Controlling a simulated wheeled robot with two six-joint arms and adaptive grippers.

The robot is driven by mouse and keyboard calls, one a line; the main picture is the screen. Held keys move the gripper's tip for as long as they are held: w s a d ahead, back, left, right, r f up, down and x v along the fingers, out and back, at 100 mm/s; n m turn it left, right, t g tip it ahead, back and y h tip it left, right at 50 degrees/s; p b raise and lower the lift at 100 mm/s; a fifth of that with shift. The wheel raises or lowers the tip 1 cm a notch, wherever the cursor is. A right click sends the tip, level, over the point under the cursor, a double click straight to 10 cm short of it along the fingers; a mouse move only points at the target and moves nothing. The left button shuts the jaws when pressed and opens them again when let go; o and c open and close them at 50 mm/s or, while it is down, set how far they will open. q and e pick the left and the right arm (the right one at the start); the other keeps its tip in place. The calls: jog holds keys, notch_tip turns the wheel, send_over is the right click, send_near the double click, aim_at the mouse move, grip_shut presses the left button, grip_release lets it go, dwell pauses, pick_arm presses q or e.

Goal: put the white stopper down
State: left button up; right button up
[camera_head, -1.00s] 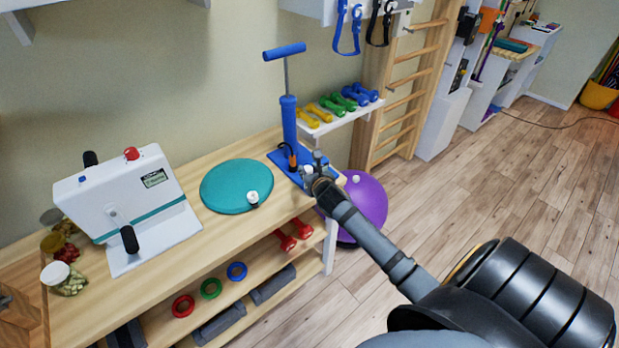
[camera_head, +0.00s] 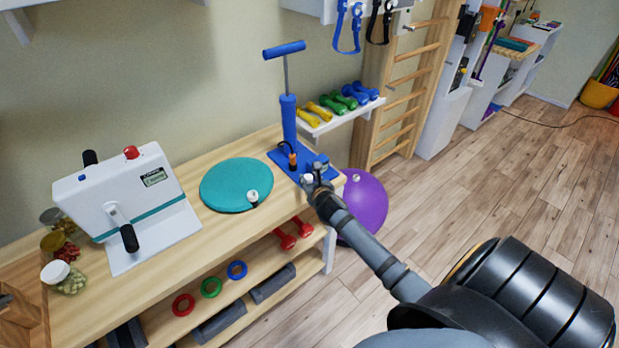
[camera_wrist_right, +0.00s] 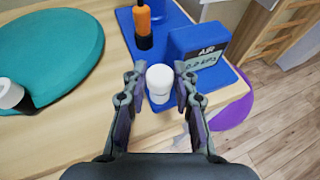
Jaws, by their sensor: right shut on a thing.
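The white stopper (camera_wrist_right: 160,80) is a small white cylinder with a rounded top, upright between the two fingers of my right gripper (camera_wrist_right: 156,92). In the head view the stopper (camera_head: 308,178) shows at the tip of my right gripper (camera_head: 316,183), at the front edge of the blue pump base. My right gripper is shut on it. Whether the stopper's underside touches the base is hidden. My left gripper is not in view.
The blue pump (camera_head: 289,120) stands on its base behind the gripper, with an air gauge box (camera_wrist_right: 198,48) close by. A teal disc (camera_head: 222,190) with a black-and-white piece (camera_head: 253,197) lies to the left. A purple ball (camera_head: 366,205) is at the right.

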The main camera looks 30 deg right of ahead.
jog(key=o, duration=1)
jog(key=shift+r, duration=0.2)
jog(key=v, duration=1.2)
jog(key=shift+r, duration=0.45)
jog(key=s+d+f+m+g, duration=0.15)
jog(key=s+f+m, duration=0.35)
jog(key=f, duration=0.6)
jog(key=s+d+f+m+g+y, duration=0.1)
jog(key=s+f+m+g, duration=0.4)
jog(key=f, duration=0.7)
jog(key=s+d+f+m, duration=0.1)
jog(key=s+f+m, duration=0.2)
jog(key=f+m, duration=0.6)
jog(key=s+a+f+m+g, duration=0.1)
jog(key=s+a+f+m, duration=0.2)
jog(key=s+f, duration=0.3)
jog(key=s+a+f+m+g+y, duration=0.1)
jog(key=s+f+m, duration=0.4)
jog(key=s, duration=0.6)
jog(key=s+a+f+m+g+y, duration=0.1)
jog(key=s+a+f+m+g, duration=0.2)
jog(key=s+a+f+m, duration=0.2)
jog(key=shift+s+a+f, duration=0.15)
jog(key=shift+s+f, duration=0.35)
jog(key=shift+s, duration=0.3)
jog(key=shift+s+a+f, duration=0.15)
jog(key=shift+s+f, duration=0.3)
jog(key=shift+s, duration=0.4)
